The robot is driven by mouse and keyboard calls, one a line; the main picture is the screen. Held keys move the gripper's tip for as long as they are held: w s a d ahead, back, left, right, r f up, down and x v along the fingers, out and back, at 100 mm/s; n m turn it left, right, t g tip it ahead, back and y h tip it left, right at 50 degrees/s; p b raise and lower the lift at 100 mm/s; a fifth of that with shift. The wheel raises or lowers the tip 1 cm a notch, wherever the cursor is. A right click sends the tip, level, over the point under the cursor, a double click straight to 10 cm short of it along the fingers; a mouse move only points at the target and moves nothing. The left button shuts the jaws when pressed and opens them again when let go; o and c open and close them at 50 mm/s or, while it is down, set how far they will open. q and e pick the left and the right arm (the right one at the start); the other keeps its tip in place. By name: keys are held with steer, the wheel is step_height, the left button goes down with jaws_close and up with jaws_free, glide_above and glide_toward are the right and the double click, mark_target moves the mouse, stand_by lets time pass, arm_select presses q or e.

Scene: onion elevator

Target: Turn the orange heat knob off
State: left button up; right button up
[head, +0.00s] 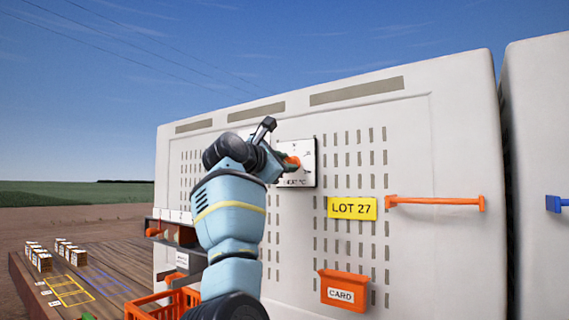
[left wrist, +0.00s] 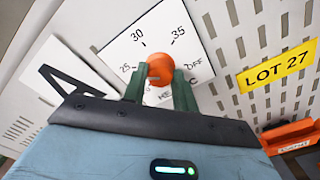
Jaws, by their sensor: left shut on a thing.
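The orange heat knob (head: 292,161) sits on a white dial plate (head: 307,154) on the front of the white cabinet. In the left wrist view the knob (left wrist: 160,72) lies between the two green fingers of my left gripper (left wrist: 160,82), which is shut on it. The dial plate (left wrist: 185,22) there shows the marks 25, 30, 35 and OFF; OFF is at the right. The knob's pointer is hidden or too small to read. In the head view my left arm covers part of the cabinet left of the dial. My right gripper is not in view.
A yellow LOT 27 sign (head: 352,208), an orange handle bar (head: 436,203) and an orange CARD box (head: 343,288) are on the cabinet front, right of the dial. An orange crate (head: 150,307) and a wooden deck (head: 112,262) with small boxes are at the lower left.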

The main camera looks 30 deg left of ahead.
arm_select(q)
steer(key=shift+a+f+m, duration=0.1)
steer(key=shift+f+m, duration=0.05)
steer(key=shift+m, duration=17.65)
